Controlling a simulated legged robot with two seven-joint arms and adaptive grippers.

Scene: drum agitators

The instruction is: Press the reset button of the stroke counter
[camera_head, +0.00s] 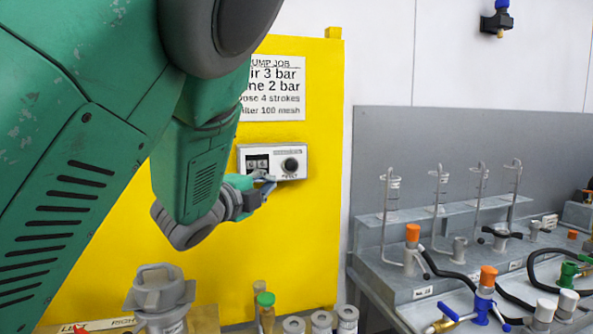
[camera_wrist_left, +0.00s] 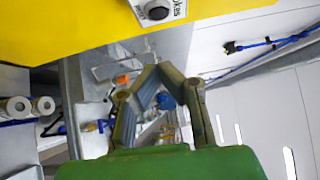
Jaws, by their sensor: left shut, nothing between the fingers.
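The stroke counter (camera_head: 257,151) is a small white box on the yellow panel, with a dark digit window at its left. Its round black reset button (camera_head: 290,164) is at the right, above small lettering. In the left wrist view, the black button (camera_wrist_left: 156,11) shows at the top edge, on a white plate. My left gripper (camera_head: 270,181) is shut and empty, just below the counter in the head view. Its closed fingertips (camera_wrist_left: 150,70) also show in the left wrist view, apart from the button in the picture. Whether they touch the counter, I cannot tell. My right gripper is not in view.
A pump job sign (camera_head: 275,90) is on the yellow panel (camera_head: 310,230) above the counter. A grey fitting (camera_head: 160,292) stands at the bottom left. A grey bench (camera_head: 372,245) with hooked stands, valves and black hoses is at the right.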

